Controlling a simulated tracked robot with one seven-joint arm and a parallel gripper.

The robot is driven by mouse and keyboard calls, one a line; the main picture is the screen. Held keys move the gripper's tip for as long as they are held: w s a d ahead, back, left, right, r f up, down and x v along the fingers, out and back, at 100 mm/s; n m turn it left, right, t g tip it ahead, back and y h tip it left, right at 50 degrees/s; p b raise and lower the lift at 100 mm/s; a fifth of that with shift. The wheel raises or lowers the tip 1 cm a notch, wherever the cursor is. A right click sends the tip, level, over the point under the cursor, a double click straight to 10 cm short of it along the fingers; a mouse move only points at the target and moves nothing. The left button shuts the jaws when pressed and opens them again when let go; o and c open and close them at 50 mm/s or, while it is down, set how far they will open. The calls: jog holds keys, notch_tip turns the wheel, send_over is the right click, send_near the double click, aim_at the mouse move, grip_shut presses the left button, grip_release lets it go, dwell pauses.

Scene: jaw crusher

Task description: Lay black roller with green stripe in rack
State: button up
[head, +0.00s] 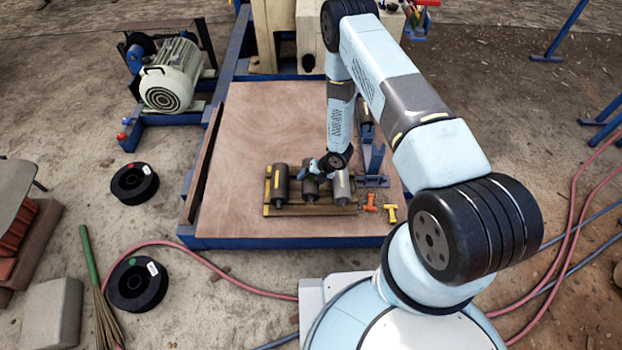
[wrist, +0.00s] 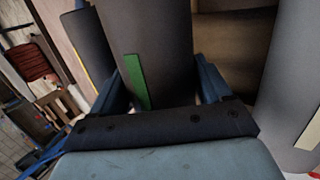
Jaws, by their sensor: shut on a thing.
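The black roller with the green stripe (wrist: 158,45) fills the middle of the wrist view. My gripper (wrist: 160,85) is shut on it, with one blue finger on each side. In the head view, my gripper (head: 314,167) is at the far end of the middle roller (head: 310,188), which stands between two others over a wooden pallet (head: 322,210). I cannot tell whether it is lifted clear of the pallet. The green stripe is not visible in the head view. A blue stand with an upright (head: 374,160) is just right of the pallet; I cannot tell if it is the rack.
A dark roller with a yellow stripe (head: 280,184) is left of the held one, and a grey roller (head: 341,186) is close on its right. Orange (head: 369,202) and yellow (head: 391,213) small parts lie at the right. The brown deck (head: 240,140) is clear behind and left.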

jog(key=shift+f, duration=1.4)
jog(key=o, duration=1.6)
jog(key=shift+o, duration=0.6)
jog(key=shift+d, duration=0.1)
jog(key=v, duration=1.3)
jog(key=shift+r, duration=0.4)
